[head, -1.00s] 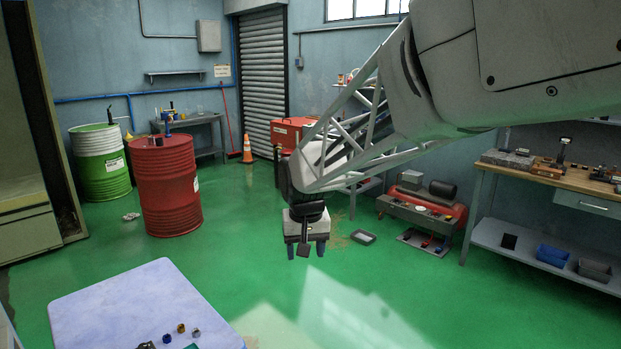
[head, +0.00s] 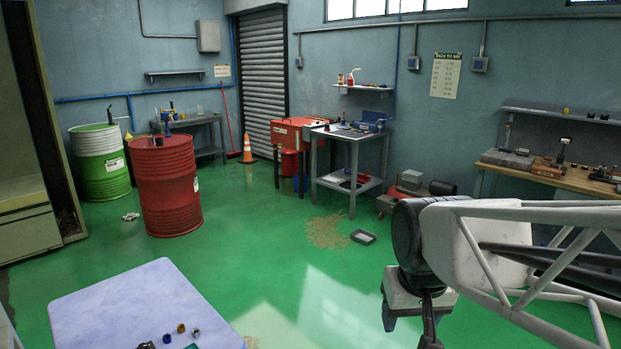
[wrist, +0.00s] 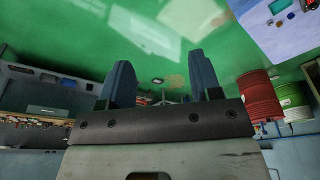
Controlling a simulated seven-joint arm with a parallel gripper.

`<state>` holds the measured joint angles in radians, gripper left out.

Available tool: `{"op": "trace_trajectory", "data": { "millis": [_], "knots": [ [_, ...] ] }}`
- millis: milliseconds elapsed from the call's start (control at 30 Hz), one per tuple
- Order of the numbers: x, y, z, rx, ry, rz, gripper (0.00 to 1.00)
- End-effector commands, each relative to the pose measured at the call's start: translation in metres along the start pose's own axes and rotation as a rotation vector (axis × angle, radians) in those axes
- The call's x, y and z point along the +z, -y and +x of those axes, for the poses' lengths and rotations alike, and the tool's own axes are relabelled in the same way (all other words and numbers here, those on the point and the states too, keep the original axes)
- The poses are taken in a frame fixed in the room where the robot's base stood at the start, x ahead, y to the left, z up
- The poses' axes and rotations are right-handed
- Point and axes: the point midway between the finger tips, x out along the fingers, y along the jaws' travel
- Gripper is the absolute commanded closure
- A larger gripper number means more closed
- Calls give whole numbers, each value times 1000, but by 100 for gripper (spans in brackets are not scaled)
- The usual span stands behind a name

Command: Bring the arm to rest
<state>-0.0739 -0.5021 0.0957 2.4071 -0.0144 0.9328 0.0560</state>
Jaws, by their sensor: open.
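My gripper (head: 416,316) hangs at the lower right of the head view, below my lattice arm link, over the green floor (head: 290,235). Part of it is hidden behind the wrist parts. In the wrist view my gripper (wrist: 160,64) shows two blue fingers set wide apart with nothing between them. It touches nothing that I can see.
A pale blue cart top (head: 120,300) with several small parts is at the lower left. A red drum (head: 168,195) and a green drum (head: 101,170) stand behind it. A wooden workbench (head: 565,178) is at the right. Open floor lies between.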

Motion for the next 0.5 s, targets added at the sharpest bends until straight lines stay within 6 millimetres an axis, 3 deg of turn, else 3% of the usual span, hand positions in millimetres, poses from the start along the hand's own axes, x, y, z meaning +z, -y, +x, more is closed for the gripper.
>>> {"op": "trace_trajectory", "data": {
  "millis": [200,500],
  "knots": [
    [49,-19,1,9,-16,29,42],
    [79,-27,5,14,-23,44,42]
  ]
}}
